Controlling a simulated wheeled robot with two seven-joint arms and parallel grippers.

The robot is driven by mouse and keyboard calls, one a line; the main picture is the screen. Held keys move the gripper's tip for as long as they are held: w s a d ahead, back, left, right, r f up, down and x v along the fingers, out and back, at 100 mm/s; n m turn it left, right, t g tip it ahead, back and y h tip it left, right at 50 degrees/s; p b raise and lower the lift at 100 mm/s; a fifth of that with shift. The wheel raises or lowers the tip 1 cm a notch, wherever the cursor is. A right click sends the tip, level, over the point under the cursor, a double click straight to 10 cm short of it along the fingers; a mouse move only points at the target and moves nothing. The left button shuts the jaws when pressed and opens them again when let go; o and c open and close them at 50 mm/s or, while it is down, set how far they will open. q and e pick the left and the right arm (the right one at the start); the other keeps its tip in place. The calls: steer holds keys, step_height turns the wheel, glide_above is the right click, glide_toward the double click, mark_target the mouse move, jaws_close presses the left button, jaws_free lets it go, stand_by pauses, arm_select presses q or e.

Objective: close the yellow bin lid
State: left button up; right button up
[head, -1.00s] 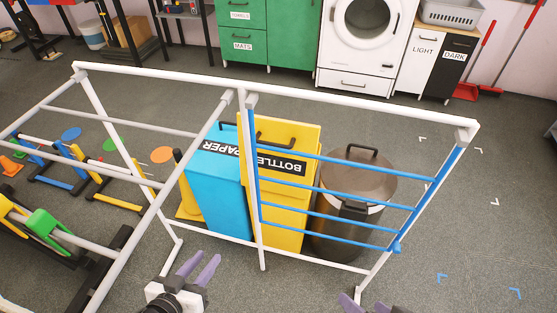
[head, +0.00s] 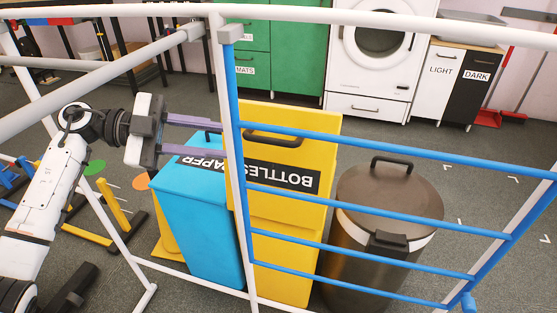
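The yellow bin (head: 290,262) stands behind a white and blue rail frame. Its lid (head: 290,205) carries an upside-down BOTTLES label and a black handle (head: 272,139). The lid looks raised at its far side, though how far is hard to tell. My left gripper (head: 222,140) is open and empty, its two purple fingers pointing right toward the lid's left side. The fingertips end at the frame's post, and I cannot tell whether they touch anything. My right gripper is out of view.
A blue PAPER bin (head: 205,225) stands left of the yellow bin, below my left gripper. A brown bin (head: 365,260) with a lid stands at the right.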

mark_target(258, 138)
arm_select(q)
steer(key=d+m+b, duration=0.1)
steer(key=d, duration=0.3)
steer(key=d+m+b, duration=0.1)
steer(key=d+b, duration=0.1)
steer(key=d, duration=0.3)
steer(key=shift+w+d+m+g, duration=0.1)
steer(key=shift+w+m+g, duration=0.05)
steer(key=shift+m+g, duration=0.2)
steer(key=shift+d, duration=0.5)
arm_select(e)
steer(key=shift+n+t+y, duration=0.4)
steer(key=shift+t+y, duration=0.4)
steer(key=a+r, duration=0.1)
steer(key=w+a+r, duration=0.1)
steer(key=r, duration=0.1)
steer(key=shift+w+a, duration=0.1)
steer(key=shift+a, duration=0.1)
arm_select(q)
jaws_close()
steer(key=shift+w, duration=0.1)
